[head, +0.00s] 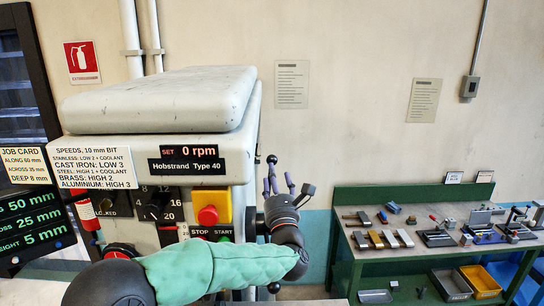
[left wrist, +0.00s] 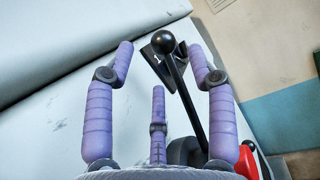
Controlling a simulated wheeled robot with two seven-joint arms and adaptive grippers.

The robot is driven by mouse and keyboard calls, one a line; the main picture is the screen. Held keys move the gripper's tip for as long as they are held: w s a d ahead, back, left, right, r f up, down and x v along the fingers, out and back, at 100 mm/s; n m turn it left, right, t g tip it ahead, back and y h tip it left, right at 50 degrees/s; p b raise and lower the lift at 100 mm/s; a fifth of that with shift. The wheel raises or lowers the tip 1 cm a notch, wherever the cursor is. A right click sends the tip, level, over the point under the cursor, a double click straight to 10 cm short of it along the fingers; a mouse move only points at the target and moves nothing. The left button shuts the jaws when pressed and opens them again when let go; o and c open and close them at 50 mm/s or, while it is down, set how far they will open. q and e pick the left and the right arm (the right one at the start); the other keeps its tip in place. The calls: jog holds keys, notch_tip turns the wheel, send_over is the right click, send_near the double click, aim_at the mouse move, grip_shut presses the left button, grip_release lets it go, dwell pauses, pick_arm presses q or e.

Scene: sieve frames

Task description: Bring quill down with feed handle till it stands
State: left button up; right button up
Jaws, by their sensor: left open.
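The feed handle (left wrist: 189,100) is a black lever with a round ball knob (left wrist: 164,42); in the left wrist view it rises from a dark hub between my purple fingers. A black ball end (head: 272,159) shows in the head view at the right side of the machine head, and another black ball shows lower down. My left gripper (head: 279,182) is open beside the machine's right side, fingers pointing up. In the left wrist view its three fingers (left wrist: 160,68) stand spread around the lever, with gaps visible. The quill is hidden. My right gripper is not in view.
The machine head (head: 160,100) reads 0 rpm. Its red stop button (head: 207,215) on yellow sits left of my gripper, and my green-sleeved forearm crosses in front. A green workbench (head: 343,235) with parts and bins stands at right.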

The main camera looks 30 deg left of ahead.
aim_at(272, 161)
pick_arm(q)
jog(key=p+x, duration=0.2)
jog(key=x, duration=0.5)
jog(key=shift+f+p, duration=0.1)
jog(key=shift+p, duration=0.2)
jog(key=shift+w+a, duration=0.15)
jog(key=shift+w, duration=0.05)
jog(key=shift+w+a, duration=0.2)
jog(key=shift+w, duration=0.05)
jog(key=shift+s+d, duration=0.1)
jog(key=c, duration=0.4)
grip_shut()
